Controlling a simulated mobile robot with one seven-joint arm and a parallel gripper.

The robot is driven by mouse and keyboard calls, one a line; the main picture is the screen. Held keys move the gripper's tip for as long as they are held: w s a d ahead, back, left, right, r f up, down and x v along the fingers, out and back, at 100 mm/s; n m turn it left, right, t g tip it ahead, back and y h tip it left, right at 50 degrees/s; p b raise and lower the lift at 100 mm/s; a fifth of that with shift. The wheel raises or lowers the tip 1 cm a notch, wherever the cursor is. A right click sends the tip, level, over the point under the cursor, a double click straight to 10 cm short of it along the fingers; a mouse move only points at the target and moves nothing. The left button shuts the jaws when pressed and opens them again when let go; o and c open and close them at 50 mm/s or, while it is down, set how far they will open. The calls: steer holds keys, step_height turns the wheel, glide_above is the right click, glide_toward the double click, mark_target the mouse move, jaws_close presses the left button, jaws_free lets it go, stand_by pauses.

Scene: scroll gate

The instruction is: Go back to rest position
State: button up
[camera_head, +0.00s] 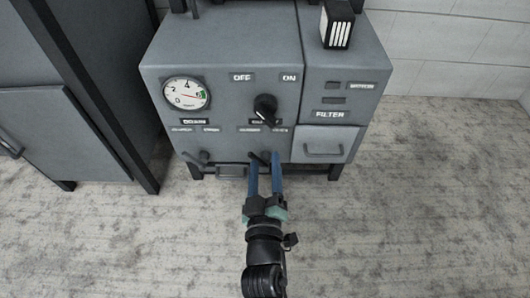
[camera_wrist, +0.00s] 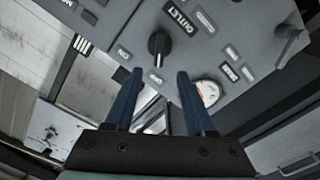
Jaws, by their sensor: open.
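My gripper (camera_head: 265,163) is open and reaches up to the lower front of the grey machine (camera_head: 225,75) in the head view. Its two blue fingers point at a small dark lever, and nothing shows between them. In the wrist view my gripper (camera_wrist: 160,74) has its fingers apart, and a black lever (camera_wrist: 159,45) beside an OUTLET label stands just beyond the tips. I cannot tell whether a finger touches it.
The machine also carries a gauge (camera_head: 186,93), a black knob (camera_head: 265,107), a lower left lever (camera_head: 196,159) and a FILTER drawer (camera_head: 324,144). A grey cabinet (camera_head: 60,130) stands at left. The floor (camera_head: 430,210) at right is clear.

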steer(key=w+d+r+m+t+h+p, duration=0.1)
steer(key=r+m+t+p, duration=0.15)
steer(key=r, duration=1.05)
steer(key=w+d+r+m+t+p, duration=0.1)
steer(key=w+r+p, duration=0.15)
steer(key=r, duration=0.95)
steer(key=d+r+m+t+h+p, duration=0.1)
steer(key=r+p, duration=0.2)
steer(key=r, duration=1)
steer(key=s+a+r+m+t+y+p, duration=0.1)
steer(key=s+r+t+p, duration=0.3)
steer(key=r, duration=0.8)
steer(key=s+a+r+m+g+p, duration=0.1)
steer(key=s+r+p, duration=0.1)
steer(key=s+r, duration=0.65)
steer(key=s+a+r+m+t+y+p, duration=0.1)
steer(key=s+r+t+p, duration=0.15)
steer(key=r, duration=1.15)
step_height(320, 180, up, 36)
steer(key=w+p, duration=0.1)
steer(key=p, duration=3.6)
steer(key=shift+w+d+g, duration=0.15)
steer(key=shift+w+g, duration=0.1)
steer(key=shift+g, duration=0.05)
